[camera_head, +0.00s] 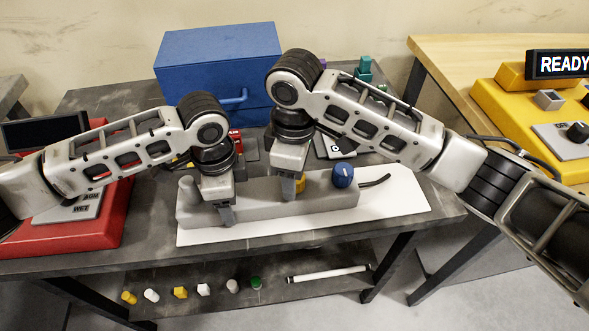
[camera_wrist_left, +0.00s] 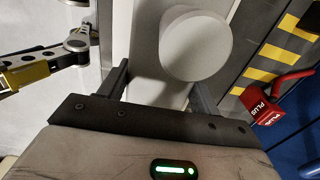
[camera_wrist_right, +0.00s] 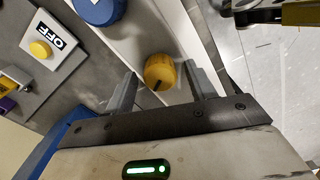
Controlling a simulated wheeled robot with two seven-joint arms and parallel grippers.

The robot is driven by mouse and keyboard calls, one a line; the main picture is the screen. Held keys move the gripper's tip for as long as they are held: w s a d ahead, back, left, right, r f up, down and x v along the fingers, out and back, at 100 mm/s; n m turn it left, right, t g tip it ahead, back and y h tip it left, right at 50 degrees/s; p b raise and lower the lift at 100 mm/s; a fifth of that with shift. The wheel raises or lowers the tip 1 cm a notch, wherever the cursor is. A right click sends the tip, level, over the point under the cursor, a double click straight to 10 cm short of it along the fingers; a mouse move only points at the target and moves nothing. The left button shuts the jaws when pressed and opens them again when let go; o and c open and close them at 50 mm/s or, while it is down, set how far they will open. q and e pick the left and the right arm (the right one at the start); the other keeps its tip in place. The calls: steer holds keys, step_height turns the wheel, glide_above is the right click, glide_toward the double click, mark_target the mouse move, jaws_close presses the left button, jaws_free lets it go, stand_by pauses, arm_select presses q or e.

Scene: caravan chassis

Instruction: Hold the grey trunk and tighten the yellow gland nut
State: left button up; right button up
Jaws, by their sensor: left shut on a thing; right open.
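The grey trunk (camera_head: 325,203) is a long grey block lying on a white sheet (camera_head: 405,203) in the head view. My left gripper (camera_head: 226,212) is shut across its left part, and in the left wrist view the fingers (camera_wrist_left: 160,88) stand on both sides of the trunk (camera_wrist_left: 150,45). A round grey post (camera_wrist_left: 196,45) rises from the trunk beside these fingers. The yellow gland nut (camera_wrist_right: 159,70) has a dark mark and shows between the open fingers of my right gripper (camera_wrist_right: 164,88). In the head view the nut (camera_head: 301,184) is partly hidden by that gripper (camera_head: 289,190).
A blue knob (camera_head: 342,175) stands on the trunk's right part, with a black cable (camera_head: 375,181) beyond it. A blue toolbox (camera_head: 215,60) stands behind, and a red console (camera_head: 95,215) at left. The lower shelf holds several small coloured parts and a white rod (camera_head: 325,274).

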steer(key=shift+r, duration=0.15)
step_height(320, 180, up, 12)
stand_by(0.3)
arm_select(q)
steer(key=o, duration=1.3)
steer(key=shift+r, duration=0.1)
step_height(320, 180, up, 12)
steer(key=shift+f, duration=0.1)
